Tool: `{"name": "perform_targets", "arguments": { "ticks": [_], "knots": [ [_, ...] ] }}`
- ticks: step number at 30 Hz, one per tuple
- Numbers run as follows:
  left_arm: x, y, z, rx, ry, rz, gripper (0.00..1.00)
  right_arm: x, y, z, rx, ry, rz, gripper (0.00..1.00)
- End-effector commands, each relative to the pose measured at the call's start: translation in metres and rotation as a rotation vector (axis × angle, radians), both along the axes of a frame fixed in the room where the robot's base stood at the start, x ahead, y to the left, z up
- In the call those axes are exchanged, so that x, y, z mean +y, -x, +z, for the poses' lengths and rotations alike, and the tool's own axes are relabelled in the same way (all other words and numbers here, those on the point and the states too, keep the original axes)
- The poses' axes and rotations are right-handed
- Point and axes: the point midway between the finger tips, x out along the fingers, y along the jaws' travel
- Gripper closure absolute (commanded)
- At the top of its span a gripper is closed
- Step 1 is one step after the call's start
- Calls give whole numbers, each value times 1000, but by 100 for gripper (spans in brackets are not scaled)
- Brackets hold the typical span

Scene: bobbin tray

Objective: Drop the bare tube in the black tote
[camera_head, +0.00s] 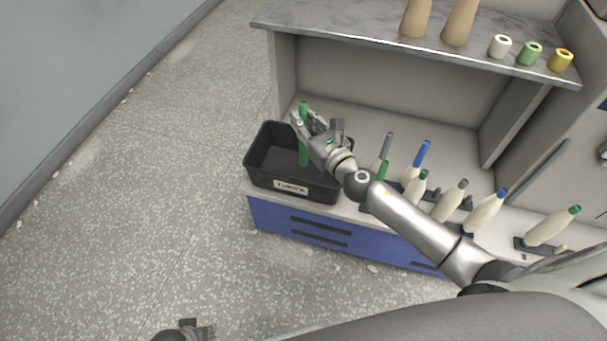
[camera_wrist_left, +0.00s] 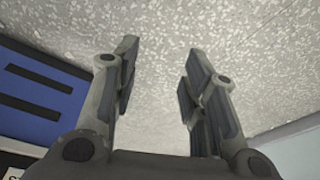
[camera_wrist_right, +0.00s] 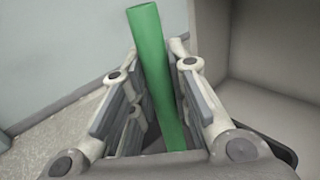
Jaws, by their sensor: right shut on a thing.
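A bare green tube (camera_head: 303,148) stands nearly upright in my right gripper (camera_head: 308,124), which is shut on it. The tube also shows between the fingers of the right gripper (camera_wrist_right: 158,95) in the right wrist view. In the head view the tube's lower end overlaps the inside of the black tote (camera_head: 308,193); I cannot tell whether it touches the floor of the tote. The tote sits at the left end of the workbench and has a label on its front. My left gripper (camera_wrist_left: 158,85) is open and empty, low over the speckled floor; it shows at the bottom of the head view (camera_head: 198,331).
Several cream bobbins with coloured tube tips, such as a blue-tipped one (camera_head: 484,212), stand on dark holders right of the tote. The shelf (camera_head: 350,33) above carries two tan cones (camera_head: 459,22) and white, green and yellow rolls (camera_head: 530,54). The floor at left is clear.

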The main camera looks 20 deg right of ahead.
Motion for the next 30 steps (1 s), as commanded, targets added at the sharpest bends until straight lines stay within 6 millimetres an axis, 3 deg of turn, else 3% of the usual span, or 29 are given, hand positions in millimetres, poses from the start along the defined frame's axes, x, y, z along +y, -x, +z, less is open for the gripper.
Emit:
{"name": "perform_targets", "arguments": {
  "ticks": [3, 10, 20, 30],
  "knots": [
    [-1, -8, 13, -20, 2, 3, 60, -10, -33, -15, -4, -2, 8, 100],
    [0, -11, 41, -35, 3, 6, 60, -21, -66, -20, 0, -10, 17, 100],
    [0, -11, 66, -50, 3, 8, 60, -23, -71, -25, 1, -13, 19, 100],
    [2, -3, 115, -76, 4, 12, 60, -23, -71, -40, 1, -13, 18, 100]
  ]
}}
